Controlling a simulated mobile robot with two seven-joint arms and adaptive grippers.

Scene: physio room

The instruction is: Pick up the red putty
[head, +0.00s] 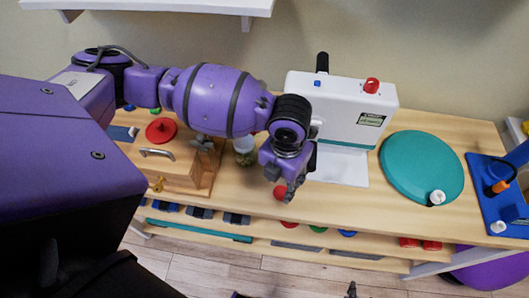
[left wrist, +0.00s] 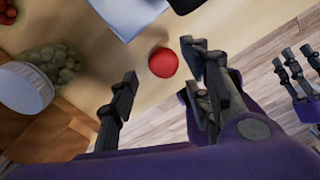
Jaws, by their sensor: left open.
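The red putty is a smooth round red ball (head: 279,192) on the wooden bench top near its front edge. It also shows in the left wrist view (left wrist: 163,62), just beyond and between my fingertips. My left gripper (head: 289,190) points down right beside the ball, and its arm hides part of the bench. In the left wrist view the left gripper (left wrist: 160,66) has its fingers spread apart with nothing between them. My right gripper (left wrist: 300,65) shows at the right edge of the left wrist view, away from the ball, over the floor side.
A jar with a white lid (left wrist: 22,88) and a wooden box with a handle (head: 160,170) stand left of the gripper. A white device (head: 342,105), a teal disc (head: 421,160) and a blue board (head: 487,185) are to the right. A lower shelf runs below.

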